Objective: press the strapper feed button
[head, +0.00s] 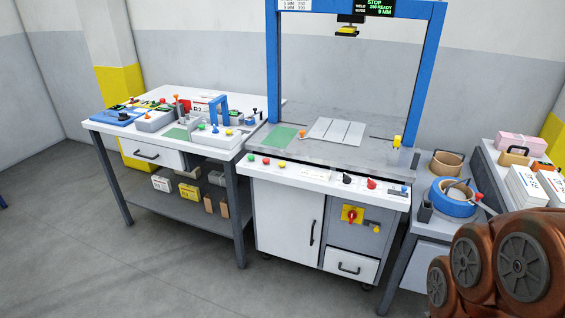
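The strapper (286,215) is a white and grey cabinet with a tall blue arch (428,85) over its top. Its sloped front panel (315,172) carries small controls: a green button (251,157), a red button (267,160) and a yellow button (282,164) at the left, and a black knob (347,178) and a red knob (371,184) at the right. The labels are too small to read, so I cannot tell which button is feed. Part of my arm shows at the lower right. My gripper is not in view.
A white workbench (115,130) with tools stands left of the strapper. A grey side table (412,220) with blue and tan rolls stands at the right, beside stacked papers (525,186). A red rotary switch (352,215) is on the cabinet front. The floor in front is clear.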

